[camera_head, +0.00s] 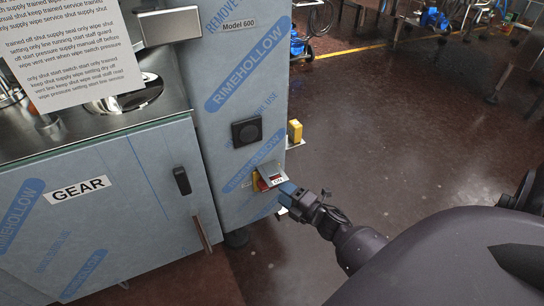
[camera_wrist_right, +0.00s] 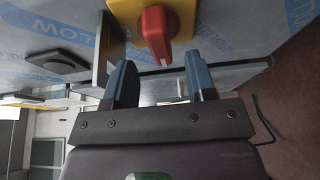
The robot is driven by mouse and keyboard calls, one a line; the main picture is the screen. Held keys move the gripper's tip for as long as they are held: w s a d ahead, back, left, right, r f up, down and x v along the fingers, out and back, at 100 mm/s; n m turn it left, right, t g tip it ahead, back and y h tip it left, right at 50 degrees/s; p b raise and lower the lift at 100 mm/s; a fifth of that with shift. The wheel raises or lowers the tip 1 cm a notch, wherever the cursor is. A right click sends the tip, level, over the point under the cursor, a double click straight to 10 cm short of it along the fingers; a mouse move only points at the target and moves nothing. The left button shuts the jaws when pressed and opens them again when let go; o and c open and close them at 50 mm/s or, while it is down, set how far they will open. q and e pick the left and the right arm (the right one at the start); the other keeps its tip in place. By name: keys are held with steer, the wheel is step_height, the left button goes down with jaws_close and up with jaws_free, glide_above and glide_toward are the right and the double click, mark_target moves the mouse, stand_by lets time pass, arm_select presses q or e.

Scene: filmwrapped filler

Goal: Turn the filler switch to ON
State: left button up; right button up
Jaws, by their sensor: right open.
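The filler switch is a red knob on a yellow base on the film-wrapped front panel. In the head view the yellow base (camera_head: 257,182) shows small and partly hidden, beside a small white label (camera_head: 277,180). In the right wrist view the red knob (camera_wrist_right: 156,35) on its yellow base (camera_wrist_right: 181,14) is at the top. My right gripper (camera_head: 286,189) is close in front of the switch, its blue fingers apart. In the right wrist view the open gripper (camera_wrist_right: 160,70) has the knob centred between and just beyond its fingertips; no contact shows. My left gripper is out of view.
A grey metal flap (camera_head: 268,167) juts out above the switch; a metal plate (camera_wrist_right: 108,48) stands close to one finger in the wrist view. A black square fitting (camera_head: 246,131) and a yellow box (camera_head: 294,132) are higher up. The floor (camera_head: 400,130) to the right is open.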

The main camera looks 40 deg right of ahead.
steer(key=shift+w+a, duration=0.25)
steer(key=shift+w, duration=1)
steer(key=shift+w+a, duration=0.2)
steer(key=shift+w, duration=1)
steer(key=c, duration=0.9)
